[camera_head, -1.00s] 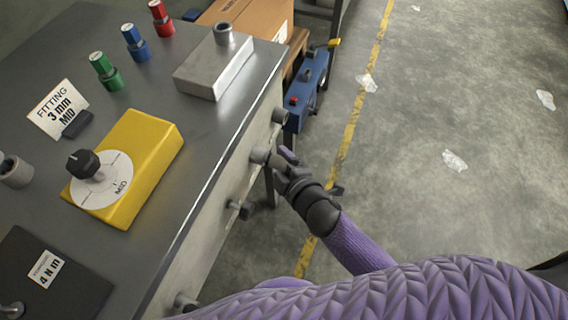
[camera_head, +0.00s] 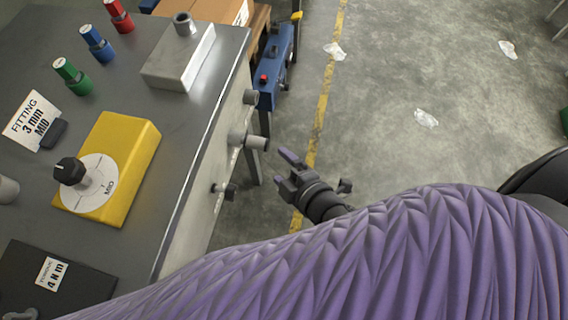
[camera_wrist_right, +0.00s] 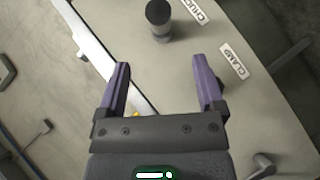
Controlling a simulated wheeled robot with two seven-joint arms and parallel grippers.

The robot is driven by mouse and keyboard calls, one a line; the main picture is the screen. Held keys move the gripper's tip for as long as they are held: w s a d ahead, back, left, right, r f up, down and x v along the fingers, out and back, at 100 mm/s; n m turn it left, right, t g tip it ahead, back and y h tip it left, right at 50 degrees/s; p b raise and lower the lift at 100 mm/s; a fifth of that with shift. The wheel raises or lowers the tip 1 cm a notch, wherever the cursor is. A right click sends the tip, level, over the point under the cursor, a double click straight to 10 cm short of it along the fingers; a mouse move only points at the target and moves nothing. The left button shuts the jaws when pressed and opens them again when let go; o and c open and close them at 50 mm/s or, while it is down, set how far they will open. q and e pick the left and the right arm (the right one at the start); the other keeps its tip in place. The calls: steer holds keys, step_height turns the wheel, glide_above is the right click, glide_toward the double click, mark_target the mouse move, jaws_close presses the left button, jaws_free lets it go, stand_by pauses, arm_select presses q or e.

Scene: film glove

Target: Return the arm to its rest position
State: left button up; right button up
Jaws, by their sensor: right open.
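My right gripper (camera_head: 292,172) is open and empty, off the right side of the workbench in the head view. In the right wrist view its two purple-lined fingers (camera_wrist_right: 163,90) stand wide apart with nothing between them. Beyond them is the bench's pale side panel (camera_wrist_right: 225,65). A dark cylindrical knob (camera_wrist_right: 158,20) sticks out of the panel near the "CHUCK" label, and a "CLAMP" label (camera_wrist_right: 234,62) is right of the fingers. My purple-sleeved arm covers the lower part of the head view. My left gripper is not in view.
The bench (camera_head: 180,120) carries a yellow dial box (camera_head: 125,150), a grey block (camera_head: 180,62), and red, blue and green fittings (camera_head: 72,77). Knobs (camera_head: 250,141) jut from its side. A blue unit (camera_head: 275,65) stands behind. Open floor (camera_head: 430,70) lies to the right.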

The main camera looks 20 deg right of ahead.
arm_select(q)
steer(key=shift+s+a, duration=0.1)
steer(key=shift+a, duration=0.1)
arm_select(e)
steer(key=s+d+f+m+g+h, duration=0.1)
steer(key=s+d+f+m+g, duration=0.2)
steer(key=f, duration=0.5)
steer(key=s+d+f+m+g+h, duration=0.1)
steer(key=s+d+f+m+g, duration=0.15)
steer(key=s+f, duration=0.4)
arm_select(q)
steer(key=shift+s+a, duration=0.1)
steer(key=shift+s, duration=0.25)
arm_select(e)
steer(key=s+d+f+m+g+h, duration=0.1)
steer(key=s+d+f+m+g, duration=0.1)
steer(key=s, duration=0.7)
steer(key=s+d+f+m+g+h, duration=0.1)
steer(key=s+f+m+g, duration=0.4)
steer(key=s, duration=0.4)
step_height(320, 180, down, 2)
steer(key=shift+d+f+m, duration=0.25)
steer(key=shift+d+m, duration=0.15)
steer(key=shift+m, duration=0.15)
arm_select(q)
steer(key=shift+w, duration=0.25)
